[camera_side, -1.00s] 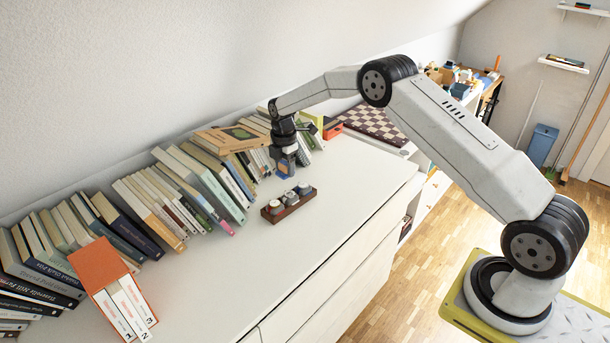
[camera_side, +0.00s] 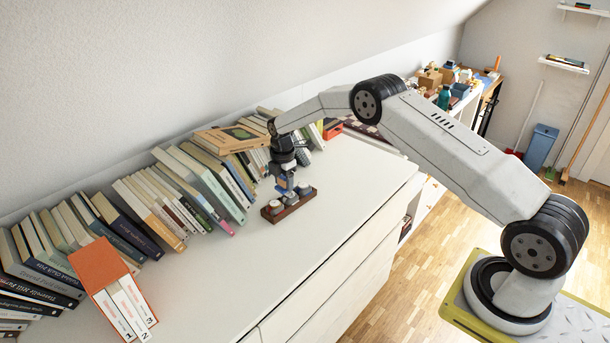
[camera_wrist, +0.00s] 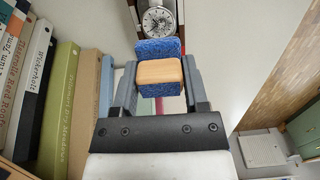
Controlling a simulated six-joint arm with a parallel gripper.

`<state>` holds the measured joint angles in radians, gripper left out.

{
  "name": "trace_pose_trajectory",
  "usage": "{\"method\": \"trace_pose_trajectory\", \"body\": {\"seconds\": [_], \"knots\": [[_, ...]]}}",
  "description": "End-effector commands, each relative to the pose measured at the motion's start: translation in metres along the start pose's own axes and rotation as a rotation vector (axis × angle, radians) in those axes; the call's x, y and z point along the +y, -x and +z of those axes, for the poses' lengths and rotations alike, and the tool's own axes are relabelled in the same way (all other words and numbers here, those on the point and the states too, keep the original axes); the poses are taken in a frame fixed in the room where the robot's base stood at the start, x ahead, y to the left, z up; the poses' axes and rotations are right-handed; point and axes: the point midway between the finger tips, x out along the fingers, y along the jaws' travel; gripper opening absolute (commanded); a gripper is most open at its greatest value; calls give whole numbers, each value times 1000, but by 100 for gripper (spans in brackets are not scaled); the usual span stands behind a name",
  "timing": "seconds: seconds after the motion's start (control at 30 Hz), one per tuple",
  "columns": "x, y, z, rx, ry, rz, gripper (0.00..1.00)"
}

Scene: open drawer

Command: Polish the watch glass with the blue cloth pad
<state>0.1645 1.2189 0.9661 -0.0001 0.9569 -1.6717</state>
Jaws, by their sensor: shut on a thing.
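My gripper (camera_side: 288,184) is shut on the blue cloth pad (camera_wrist: 158,47), holding it by its wooden block (camera_wrist: 159,71) between the two fingers. The watch (camera_wrist: 159,21) shows a round, light dial at the top of the wrist view, just beyond the pad. It sits in a brown stand (camera_side: 280,216), which holds several round items in the side view. My gripper and the pad are over this stand. Whether the pad touches the watch glass I cannot tell. The pad partly hides the watch's near side.
A row of leaning books (camera_side: 185,185) lines the wall behind and left of the stand. An orange box file (camera_side: 97,262) stands at the front left. The white top (camera_side: 250,270) in front of the stand is clear, down to its front edge.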

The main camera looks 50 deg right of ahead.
Motion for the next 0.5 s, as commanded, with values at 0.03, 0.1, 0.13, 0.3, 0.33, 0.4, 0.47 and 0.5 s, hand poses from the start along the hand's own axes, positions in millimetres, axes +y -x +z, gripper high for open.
{"method": "trace_pose_trajectory", "body": {"seconds": [0.03,0.1,0.13,0.3,0.33,0.4,0.47,0.5], "knots": [[0,-6,0,0,0,-2,10],[0,-12,0,0,0,-1,10],[0,-14,0,0,0,0,10],[0,-27,8,0,-2,1,3],[0,-28,11,0,-2,0,2],[0,-28,17,0,-3,1,2],[0,-29,23,0,-2,0,2],[0,-29,26,0,-2,0,2]]}}
